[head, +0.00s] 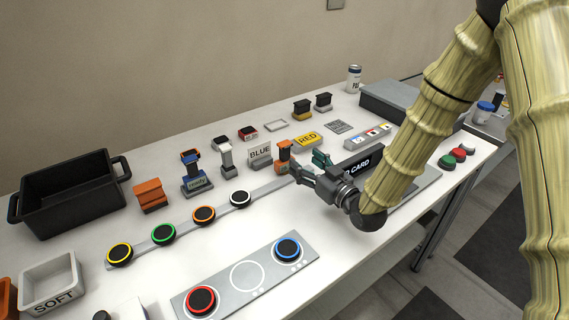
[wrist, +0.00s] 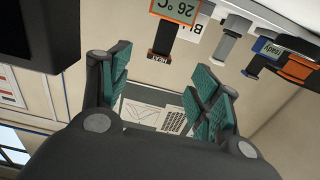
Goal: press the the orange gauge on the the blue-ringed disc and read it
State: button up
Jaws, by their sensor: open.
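The orange gauge (head: 284,148) stands upright on the table just beyond my gripper. In the wrist view the orange gauge (wrist: 176,10) is at the top, with a screen reading 26 °C and a dark lower part. My gripper (head: 308,165) is open and empty, its green-padded fingers apart, just right of the gauge. In the wrist view my gripper (wrist: 160,80) has nothing between its fingertips. The blue-ringed disc (head: 288,248) lies at the right end of a grey plate, nearer the front edge, with nothing on it.
The grey plate (head: 222,284) also carries a red-ringed disc (head: 200,300) and an empty white circle. A strip behind it holds several ringed discs. A black crate (head: 70,195) is far left.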

aim_at(288, 147)
jog(key=shift+r+p+x, duration=0.1)
jog(key=shift+p+x, duration=0.75)
jog(key=shift+x, duration=1.8)
jog(key=shift+r+p+x, duration=0.15)
jog(key=shift+p+x, duration=0.7)
jog(key=shift+x, duration=1.85)
jog(key=shift+s, duration=0.1)
grip_shut()
